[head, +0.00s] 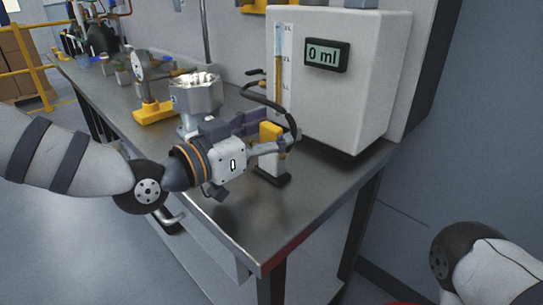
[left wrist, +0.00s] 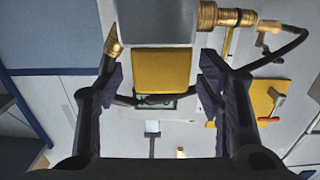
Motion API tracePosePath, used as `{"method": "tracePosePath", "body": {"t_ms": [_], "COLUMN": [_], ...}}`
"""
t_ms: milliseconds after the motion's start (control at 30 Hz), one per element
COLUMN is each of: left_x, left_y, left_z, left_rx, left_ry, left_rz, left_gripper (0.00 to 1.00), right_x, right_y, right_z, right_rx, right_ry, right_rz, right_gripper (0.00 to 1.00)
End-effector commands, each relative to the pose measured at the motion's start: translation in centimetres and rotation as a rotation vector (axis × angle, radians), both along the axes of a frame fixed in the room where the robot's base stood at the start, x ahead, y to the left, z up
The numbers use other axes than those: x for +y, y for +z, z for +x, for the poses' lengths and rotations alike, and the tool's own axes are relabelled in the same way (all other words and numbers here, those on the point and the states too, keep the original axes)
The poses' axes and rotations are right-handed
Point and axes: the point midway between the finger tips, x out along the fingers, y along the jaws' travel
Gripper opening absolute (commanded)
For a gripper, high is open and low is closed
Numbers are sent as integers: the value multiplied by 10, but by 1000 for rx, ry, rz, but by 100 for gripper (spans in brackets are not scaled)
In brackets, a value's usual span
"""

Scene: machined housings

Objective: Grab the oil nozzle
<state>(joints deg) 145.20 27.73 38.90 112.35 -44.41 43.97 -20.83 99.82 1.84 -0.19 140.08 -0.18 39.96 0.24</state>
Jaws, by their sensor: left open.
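The oil nozzle shows in the left wrist view as a grey and yellow block (left wrist: 160,70) with a brass tip at left and a brass fitting at right. In the head view its yellow part (head: 270,132) stands in front of the white oil dispenser (head: 350,80), above a dark base on the bench. My left gripper (head: 266,137) is open, with its fingers around the yellow part; in the left wrist view its pads (left wrist: 160,85) stand either side with visible gaps. The fingers partly hide the nozzle. My right gripper is out of view; part of my right arm shows at lower right.
The steel workbench (head: 265,225) has clear room at its front corner. A grey machined housing (head: 195,95) stands just behind my left gripper, with a yellow-based fixture (head: 153,110) farther left. A black hose (head: 290,110) loops close to the fingers. The dispenser display reads 0 ml.

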Motion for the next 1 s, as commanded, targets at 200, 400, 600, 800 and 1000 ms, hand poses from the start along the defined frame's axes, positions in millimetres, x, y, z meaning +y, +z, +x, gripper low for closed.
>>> {"method": "tracePosePath", "body": {"t_ms": [200, 400, 600, 800, 1000], "left_x": [-1, -1, -1, -1, -1], "left_y": [0, 0, 1, 4, 37], "left_z": [1, 1, 1, 1, 1], "left_rx": [0, 0, -1, -2, -9], "left_ry": [1, 1, 1, 1, 0], "left_rz": [0, 0, -1, -1, -1], "left_gripper": [61, 16, 0, 0, 0], "right_x": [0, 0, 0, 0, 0], "right_y": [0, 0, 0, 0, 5], "right_z": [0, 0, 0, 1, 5], "right_rx": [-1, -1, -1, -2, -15], "right_ry": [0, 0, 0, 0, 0], "right_rz": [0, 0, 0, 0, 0], "right_gripper": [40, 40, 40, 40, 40]}}
